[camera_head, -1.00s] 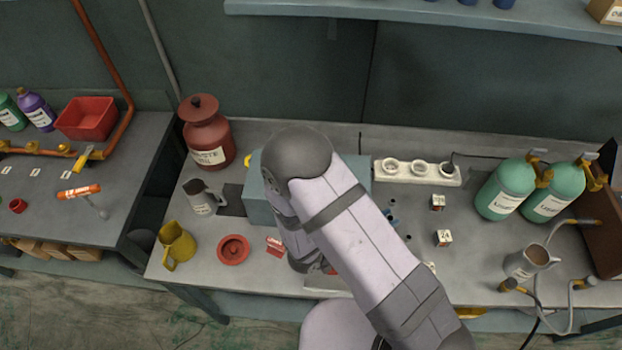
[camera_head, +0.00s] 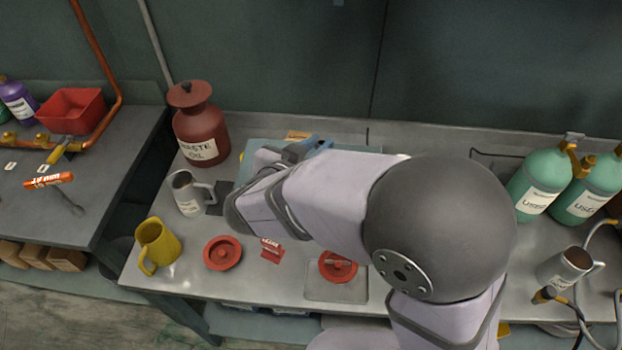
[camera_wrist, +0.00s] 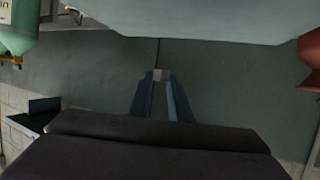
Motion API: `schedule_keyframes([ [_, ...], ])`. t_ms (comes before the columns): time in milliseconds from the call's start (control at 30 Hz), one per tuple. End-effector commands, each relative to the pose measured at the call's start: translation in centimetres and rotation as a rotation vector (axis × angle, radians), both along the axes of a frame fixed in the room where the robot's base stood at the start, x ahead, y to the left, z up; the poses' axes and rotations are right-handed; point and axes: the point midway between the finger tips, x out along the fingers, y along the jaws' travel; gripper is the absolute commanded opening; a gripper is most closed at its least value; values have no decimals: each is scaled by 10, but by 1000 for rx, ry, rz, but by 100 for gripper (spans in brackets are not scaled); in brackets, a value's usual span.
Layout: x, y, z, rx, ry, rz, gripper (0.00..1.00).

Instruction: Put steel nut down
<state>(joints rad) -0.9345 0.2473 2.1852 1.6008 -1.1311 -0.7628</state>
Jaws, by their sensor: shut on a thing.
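My gripper (camera_wrist: 160,88) is shut on a small light-grey piece, the steel nut (camera_wrist: 160,76), at the tips of its two blue fingers in the wrist view. In the head view my arm reaches left across the bench, with the blue fingers (camera_head: 318,146) showing above a teal box (camera_head: 258,147). The nut itself cannot be made out in the head view. The wrist view faces the wall, and no surface shows directly under the nut. Whether the nut touches anything cannot be told.
The bench holds a red waste oil can (camera_head: 202,132), a steel mug (camera_head: 187,195), a yellow jug (camera_head: 157,246) and a red round dish (camera_head: 222,253). Another red round piece (camera_head: 338,266) sits on a light plate (camera_head: 335,291). Green cylinders (camera_head: 543,180) stand at right. My arm hides the bench's middle.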

Motion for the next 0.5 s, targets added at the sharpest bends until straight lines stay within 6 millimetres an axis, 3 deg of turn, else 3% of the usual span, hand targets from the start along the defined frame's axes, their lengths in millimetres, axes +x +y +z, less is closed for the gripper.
schedule_keyframes([
  [200,-4,18,17,3,-1,83,0],
  [500,-5,22,21,-3,3,104,0],
])
